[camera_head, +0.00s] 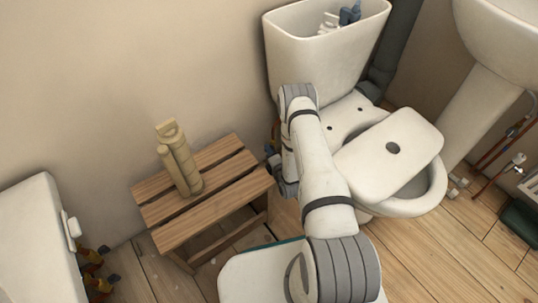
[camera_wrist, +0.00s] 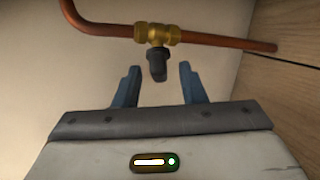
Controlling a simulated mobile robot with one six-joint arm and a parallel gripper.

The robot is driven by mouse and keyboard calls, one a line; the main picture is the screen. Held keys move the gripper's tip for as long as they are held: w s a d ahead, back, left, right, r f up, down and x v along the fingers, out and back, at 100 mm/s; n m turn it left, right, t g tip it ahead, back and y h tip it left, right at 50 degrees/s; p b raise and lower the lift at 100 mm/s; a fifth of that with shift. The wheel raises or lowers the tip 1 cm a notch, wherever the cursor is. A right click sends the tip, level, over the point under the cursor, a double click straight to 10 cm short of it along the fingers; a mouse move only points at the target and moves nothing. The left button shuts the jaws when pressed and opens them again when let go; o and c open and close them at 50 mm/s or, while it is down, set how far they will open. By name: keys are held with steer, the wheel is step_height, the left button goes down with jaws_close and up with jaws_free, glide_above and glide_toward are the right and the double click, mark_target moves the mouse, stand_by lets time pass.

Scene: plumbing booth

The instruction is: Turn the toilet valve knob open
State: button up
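The toilet valve shows in the wrist view as a brass body (camera_wrist: 158,34) on a copper pipe (camera_wrist: 230,41), with a dark knob (camera_wrist: 157,65) hanging below it. My gripper (camera_wrist: 159,70) is open, with its two blue-grey fingertips on either side of the knob's lower part in the picture. Gaps show on both sides, so nothing is gripped. I cannot tell exactly how deep the knob sits between the fingers. In the head view my gripper (camera_head: 284,188) is low between the stool and the toilet, mostly hidden by my arm. The valve is hard to make out there.
The toilet (camera_head: 405,207) with its open cistern (camera_head: 320,55) and loose lid (camera_head: 425,135) stands right of my arm. A wooden stool (camera_head: 215,212) bearing a beige object (camera_head: 178,160) stands close on the left. The wall is behind, and a sink (camera_head: 505,40) is at right.

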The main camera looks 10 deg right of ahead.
steer(key=shift+w, duration=0.3)
jaws_close()
steer(key=n+g+h+p, duration=0.2)
steer(key=p, duration=0.1)
steer(key=shift+a+g, duration=0.1)
steer(key=shift+g, duration=0.3)
